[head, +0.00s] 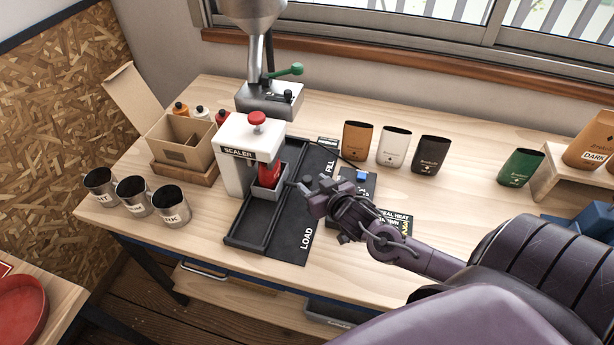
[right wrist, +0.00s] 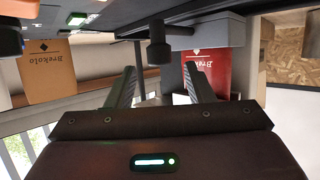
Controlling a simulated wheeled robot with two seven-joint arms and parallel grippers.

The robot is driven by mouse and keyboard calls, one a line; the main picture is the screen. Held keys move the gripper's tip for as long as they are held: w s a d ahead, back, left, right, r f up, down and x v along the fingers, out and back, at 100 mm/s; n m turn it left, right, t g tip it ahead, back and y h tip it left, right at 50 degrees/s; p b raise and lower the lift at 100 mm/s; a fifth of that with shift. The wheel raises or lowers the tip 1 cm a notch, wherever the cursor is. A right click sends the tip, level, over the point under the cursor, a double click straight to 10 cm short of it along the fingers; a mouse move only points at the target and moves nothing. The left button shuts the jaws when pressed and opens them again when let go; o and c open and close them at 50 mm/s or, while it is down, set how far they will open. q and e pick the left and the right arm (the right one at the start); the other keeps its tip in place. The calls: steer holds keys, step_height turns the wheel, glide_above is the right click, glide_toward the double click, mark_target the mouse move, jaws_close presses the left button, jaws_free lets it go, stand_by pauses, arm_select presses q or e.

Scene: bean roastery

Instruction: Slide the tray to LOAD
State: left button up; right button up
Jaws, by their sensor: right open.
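The grey tray (head: 268,190) stands in the black track (head: 243,236) under the white sealer (head: 234,165), with a red pouch (head: 268,172) upright in it. It is well up the track from the LOAD label (head: 306,238). In the right wrist view the red pouch (right wrist: 208,75) shows upside down beyond one finger. My right gripper (head: 318,197) is open and empty, right of the track and tray. In the right wrist view a dark knob (right wrist: 158,52) shows ahead, between the two open fingers; contact cannot be told. My left gripper is out of view.
Brown, white and black pouches (head: 395,146) stand behind my right gripper, with a green pouch (head: 521,167) farther right. A metal hopper (head: 268,97) stands behind the sealer. Three metal cups (head: 135,195) and a cardboard box (head: 181,139) are at left.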

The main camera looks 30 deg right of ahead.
mark_target(308, 180)
steer(key=x, duration=0.3)
steer(key=shift+w, duration=0.1)
steer(key=shift+w+f, duration=0.3)
steer(key=shift+w, duration=0.2)
steer(key=shift+d, duration=0.1)
steer(key=shift+c, duration=0.3)
steer(key=shift+w, duration=0.1)
steer(key=shift+c, duration=1.4)
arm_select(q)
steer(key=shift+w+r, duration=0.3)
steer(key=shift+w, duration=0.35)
arm_select(e)
jaws_close()
